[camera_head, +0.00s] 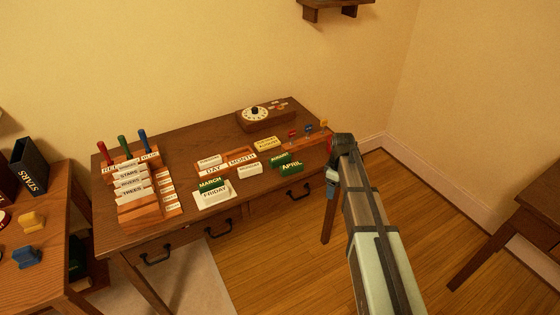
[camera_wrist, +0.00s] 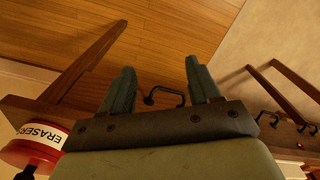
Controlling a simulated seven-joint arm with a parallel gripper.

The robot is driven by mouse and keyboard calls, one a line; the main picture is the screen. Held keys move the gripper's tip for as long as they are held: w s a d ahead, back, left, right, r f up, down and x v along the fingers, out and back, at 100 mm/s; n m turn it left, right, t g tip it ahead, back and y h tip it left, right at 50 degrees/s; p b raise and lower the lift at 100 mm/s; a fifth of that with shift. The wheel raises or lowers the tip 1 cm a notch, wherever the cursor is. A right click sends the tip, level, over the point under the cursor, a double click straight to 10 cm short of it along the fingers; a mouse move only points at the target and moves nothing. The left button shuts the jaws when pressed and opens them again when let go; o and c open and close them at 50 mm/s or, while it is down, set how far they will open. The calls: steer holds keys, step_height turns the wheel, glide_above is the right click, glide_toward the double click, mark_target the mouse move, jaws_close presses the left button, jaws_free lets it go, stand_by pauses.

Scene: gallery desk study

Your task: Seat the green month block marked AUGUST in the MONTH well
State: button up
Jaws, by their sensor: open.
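A small green block (camera_head: 279,158) lies behind the green APRIL block (camera_head: 291,168) on the right part of the desk; its lettering is small but looks like AUGUST. The MONTH well (camera_head: 242,158) is on the right half of a wooden calendar holder, beside the DAY label. Whether the well is empty is too small to tell. A green MARCH block (camera_head: 211,184) lies in front of the holder. My gripper (camera_wrist: 160,88) is open, with nothing between its fingers. In the head view it is at the desk's right end, right of the green blocks and apart from them.
A white FRIDAY block (camera_head: 214,197), another white block (camera_head: 249,170) and a yellow block (camera_head: 267,144) lie around the holder. A red ERASERS container (camera_wrist: 38,143) is close beside my gripper. A dial box (camera_head: 262,118) stands behind; a card rack (camera_head: 135,190) stands left.

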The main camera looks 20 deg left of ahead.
steer(key=w+a+r+n, duration=0.2)
steer(key=a+r, duration=0.1)
steer(key=a, duration=0.1)
steer(key=w+a+r+n, duration=0.2)
steer(key=a+r, duration=0.1)
steer(key=a, duration=0.1)
steer(key=w+a+r+n, duration=0.2)
steer(key=a+r+n, duration=0.1)
steer(key=a, duration=0.2)
steer(key=shift+w+r, duration=0.1)
steer(key=shift+w, duration=0.2)
steer(key=w+a+r+n, duration=0.2)
steer(key=a+r+n, duration=0.4)
steer(key=a+r, duration=0.3)
glide_above(281, 156)
step_height(281, 156, down, 9)
steer(key=shift+s+a+f, duration=0.1)
steer(key=shift+a, duration=0.05)
steer(key=shift+d+f, duration=0.2)
steer(key=shift+f, duration=2.5)
jaws_close()
steer(key=shift+r, duration=0.15)
